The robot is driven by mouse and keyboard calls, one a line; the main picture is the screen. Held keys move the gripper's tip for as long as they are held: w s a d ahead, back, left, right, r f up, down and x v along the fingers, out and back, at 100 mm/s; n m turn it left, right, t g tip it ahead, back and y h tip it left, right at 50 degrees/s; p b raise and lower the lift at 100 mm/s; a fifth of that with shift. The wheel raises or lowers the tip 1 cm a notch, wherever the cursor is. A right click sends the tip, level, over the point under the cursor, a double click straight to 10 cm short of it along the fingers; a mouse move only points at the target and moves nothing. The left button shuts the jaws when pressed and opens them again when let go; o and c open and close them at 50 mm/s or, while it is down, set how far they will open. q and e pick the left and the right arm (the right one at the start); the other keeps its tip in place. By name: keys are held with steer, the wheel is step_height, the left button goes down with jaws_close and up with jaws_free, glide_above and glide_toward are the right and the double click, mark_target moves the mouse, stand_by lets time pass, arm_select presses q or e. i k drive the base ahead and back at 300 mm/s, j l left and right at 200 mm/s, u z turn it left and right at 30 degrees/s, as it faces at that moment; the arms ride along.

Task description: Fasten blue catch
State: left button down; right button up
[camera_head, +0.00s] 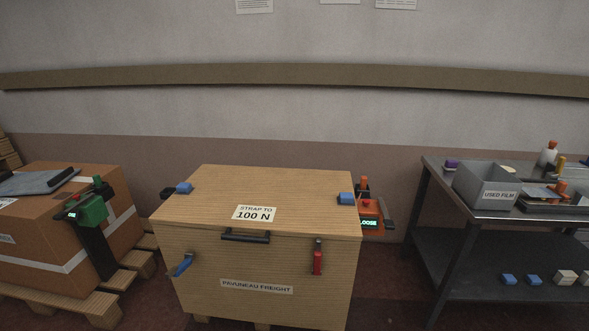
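The blue catch (183,265) is on the left part of the front of a wooden crate (195,290). Its lever is tilted, slanting down to the left and standing off the vertical. The red catch (318,263) on the right part of the same front hangs upright, with a dark metal piece above it at the lid seam. The crate's lid (290,190) lies flat on top, with a dark handle (246,236) at its front edge. Neither of my grippers is in view.
An orange device (370,222) reading "LOOSE" is at the crate's right. A strapped carton (40,245) stands left; a metal table (440,190) with a grey bin (485,187) stands right.

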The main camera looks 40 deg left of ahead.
mark_target(175, 271)
steer(key=u, duration=1.7)
